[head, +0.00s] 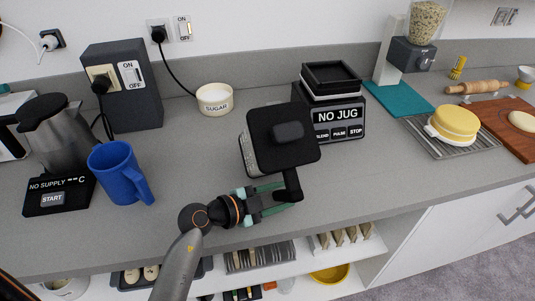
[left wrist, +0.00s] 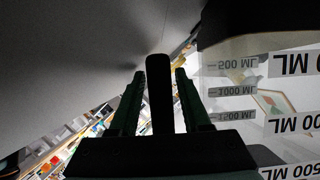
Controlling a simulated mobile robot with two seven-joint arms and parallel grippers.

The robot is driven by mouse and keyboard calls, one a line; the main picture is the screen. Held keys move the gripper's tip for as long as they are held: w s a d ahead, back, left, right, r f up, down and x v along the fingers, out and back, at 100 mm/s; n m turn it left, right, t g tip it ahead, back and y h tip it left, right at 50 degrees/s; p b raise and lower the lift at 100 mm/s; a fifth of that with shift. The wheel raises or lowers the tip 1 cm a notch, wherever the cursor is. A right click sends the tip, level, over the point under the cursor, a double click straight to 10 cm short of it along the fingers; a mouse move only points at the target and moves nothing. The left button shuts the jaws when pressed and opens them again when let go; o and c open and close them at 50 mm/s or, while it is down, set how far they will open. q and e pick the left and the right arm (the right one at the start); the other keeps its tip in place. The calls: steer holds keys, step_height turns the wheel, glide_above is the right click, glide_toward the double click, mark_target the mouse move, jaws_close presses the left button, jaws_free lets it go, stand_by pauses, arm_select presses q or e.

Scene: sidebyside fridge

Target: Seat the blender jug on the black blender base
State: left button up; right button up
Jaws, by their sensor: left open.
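The blender jug (head: 258,156) stands left of the base, its black lid towards the camera and its handle (head: 292,184) towards the front. In the left wrist view its clear wall with ML marks (left wrist: 232,90) fills the right side. The black blender base (head: 337,119) stands behind and to the right; its display reads NO JUG and its top is bare. My left gripper (head: 272,196) is open at the handle. In the left wrist view the dark handle (left wrist: 160,95) lies between its fingers. My right gripper is out of view.
A sugar bowl (head: 214,99) stands behind the jug; a blue mug (head: 119,172) and a kettle (head: 52,135) stand left. Counter in front of the base is clear.

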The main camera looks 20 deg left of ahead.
arm_select(q)
jaws_close()
stand_by(1.2)
steer(key=shift+w+r, duration=0.1)
steer(key=shift+r, duration=0.15)
